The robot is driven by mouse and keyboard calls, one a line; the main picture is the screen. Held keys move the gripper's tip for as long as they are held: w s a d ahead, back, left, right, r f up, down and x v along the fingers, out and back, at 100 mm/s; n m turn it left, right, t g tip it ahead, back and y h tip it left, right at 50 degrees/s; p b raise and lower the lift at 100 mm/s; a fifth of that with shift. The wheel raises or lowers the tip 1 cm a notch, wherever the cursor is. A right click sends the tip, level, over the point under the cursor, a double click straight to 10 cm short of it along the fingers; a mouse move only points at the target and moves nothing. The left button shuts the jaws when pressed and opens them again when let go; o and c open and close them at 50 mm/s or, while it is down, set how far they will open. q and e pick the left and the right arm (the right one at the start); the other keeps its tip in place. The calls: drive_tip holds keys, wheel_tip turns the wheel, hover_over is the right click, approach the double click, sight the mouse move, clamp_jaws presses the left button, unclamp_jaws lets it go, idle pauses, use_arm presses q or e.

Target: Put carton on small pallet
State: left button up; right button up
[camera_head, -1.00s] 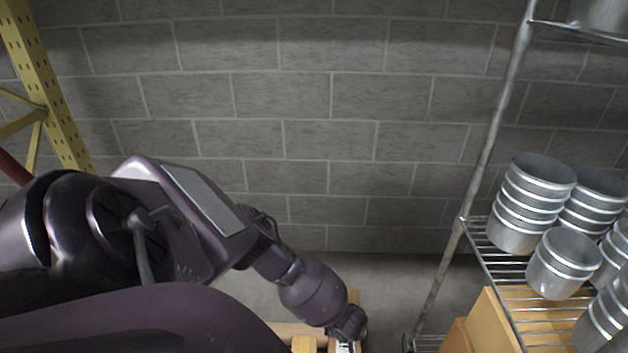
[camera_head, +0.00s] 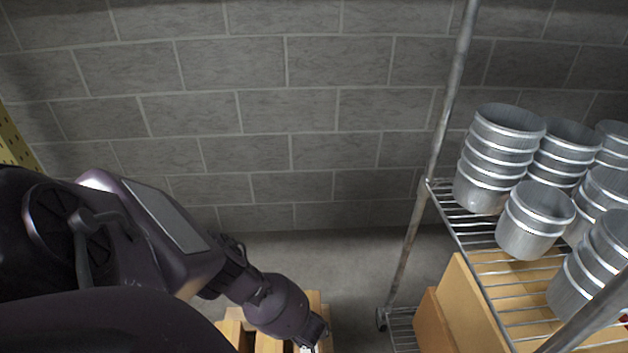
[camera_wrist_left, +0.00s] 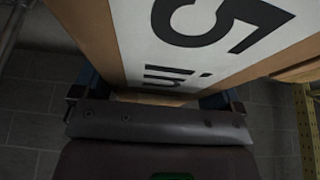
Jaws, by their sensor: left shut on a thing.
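In the left wrist view a brown carton (camera_wrist_left: 85,22) with a large white label marked with a "5" fills the upper middle. My left gripper (camera_wrist_left: 155,97) is shut on the carton, with a finger on each side of it. In the head view my left arm reaches down to the bottom edge, where the left gripper (camera_head: 311,338) is only partly in view. Wooden slats, seemingly a pallet (camera_head: 233,330), show beside and behind my wrist. Most of the pallet and carton is hidden or out of frame there. My right gripper is not in view.
A wire shelf (camera_head: 478,250) with stacked metal duct pieces (camera_head: 500,150) stands at the right. Brown boxes (camera_head: 470,310) sit beneath its upper rack. A grey block wall (camera_head: 290,110) closes the back. Grey floor (camera_head: 340,255) is clear between arm and shelf. A yellow post (camera_head: 14,145) is at far left.

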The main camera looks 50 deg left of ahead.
use_arm(q)
wheel_tip(320, 180, down, 6)
drive_tip(key=b, duration=0.2)
drive_tip(key=shift+f+b, duration=0.15)
drive_tip(key=shift+b, duration=0.25)
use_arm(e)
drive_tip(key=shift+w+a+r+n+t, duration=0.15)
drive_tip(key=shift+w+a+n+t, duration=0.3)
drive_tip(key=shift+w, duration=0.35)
use_arm(q)
drive_tip(key=shift+w+f, duration=0.1)
drive_tip(key=o, duration=1.5)
drive_tip(key=shift+o, duration=0.2)
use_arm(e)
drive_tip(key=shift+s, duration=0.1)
